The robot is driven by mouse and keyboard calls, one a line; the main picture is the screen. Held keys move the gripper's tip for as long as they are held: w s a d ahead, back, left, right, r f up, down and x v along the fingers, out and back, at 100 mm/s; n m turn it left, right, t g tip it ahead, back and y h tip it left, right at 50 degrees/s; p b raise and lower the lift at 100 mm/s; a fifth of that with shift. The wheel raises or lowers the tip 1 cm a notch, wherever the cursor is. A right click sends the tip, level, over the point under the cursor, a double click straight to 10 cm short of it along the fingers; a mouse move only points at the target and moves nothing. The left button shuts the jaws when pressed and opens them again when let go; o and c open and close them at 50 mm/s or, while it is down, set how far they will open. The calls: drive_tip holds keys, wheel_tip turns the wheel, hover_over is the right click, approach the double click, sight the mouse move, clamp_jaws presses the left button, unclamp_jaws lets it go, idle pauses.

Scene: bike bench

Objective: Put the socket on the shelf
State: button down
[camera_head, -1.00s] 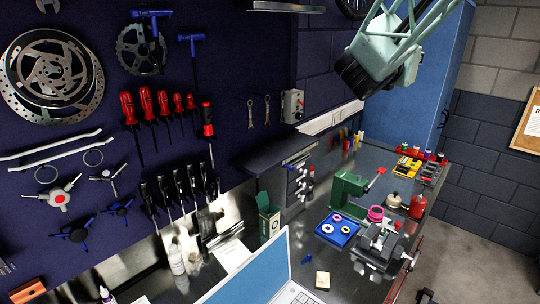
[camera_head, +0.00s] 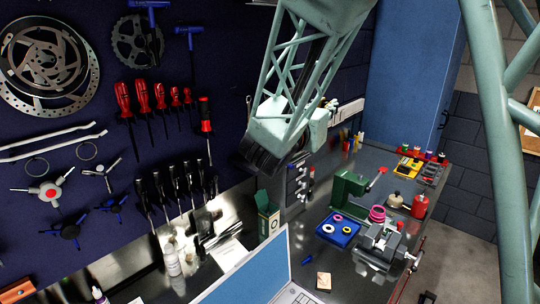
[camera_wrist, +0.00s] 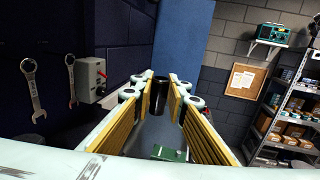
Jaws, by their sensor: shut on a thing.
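My gripper (camera_wrist: 163,100) shows in the wrist view with its yellow-padded fingers on either side of a dark upright cylinder, which looks like the socket (camera_wrist: 160,90). The gripper is shut on it near the fingertips. In the head view my gripper (camera_head: 256,162) is a dark shape in front of the grey cabinet; the socket cannot be made out there. A thin ledge at the top edge of the head view (camera_head: 264,2) may be the shelf. A metal shelf rack (camera_wrist: 290,105) with boxes stands at the right of the wrist view.
Wrenches (camera_wrist: 32,85) and a grey switch box (camera_wrist: 92,77) are on the wall close left in the wrist view. In the head view, a green box (camera_head: 267,215), laptop (camera_head: 250,270), blue tray (camera_head: 339,230) and vise (camera_head: 380,242) crowd the bench. Screwdrivers hang on the wall.

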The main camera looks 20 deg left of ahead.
drive_tip(key=s+a+f+n+y+b, duration=0.1)
drive_tip(key=s+a+f, duration=0.4)
drive_tip(key=a, duration=0.2)
drive_tip(key=s+a+f+n+y+b, duration=0.1)
drive_tip(key=s+a+f+y, duration=0.1)
drive_tip(key=s+a+f, duration=0.3)
drive_tip(key=shift+s+a+f, duration=0.25)
drive_tip(key=shift+a+f, duration=0.1)
drive_tip(key=shift+a, duration=0.75)
drive_tip(key=shift+w, duration=0.1)
drive_tip(key=w+a, duration=0.1)
drive_tip(key=w, duration=0.3)
drive_tip(key=w+a+f, duration=0.1)
drive_tip(key=w+a, duration=0.1)
drive_tip(key=w, duration=0.3)
drive_tip(key=w+a+b, duration=0.1)
drive_tip(key=w+a, duration=0.1)
drive_tip(key=w, duration=0.3)
drive_tip(key=shift+f, duration=0.15)
drive_tip(key=shift+w, duration=0.15)
drive_tip(key=shift+w, duration=0.2)
drive_tip(key=shift+w+a+f, duration=0.1)
drive_tip(key=shift+w+f, duration=0.05)
drive_tip(key=shift+f, duration=0.25)
drive_tip(key=shift+f+b, duration=0.4)
drive_tip(key=shift+f, duration=1.05)
drive_tip(key=shift+f, duration=0.15)
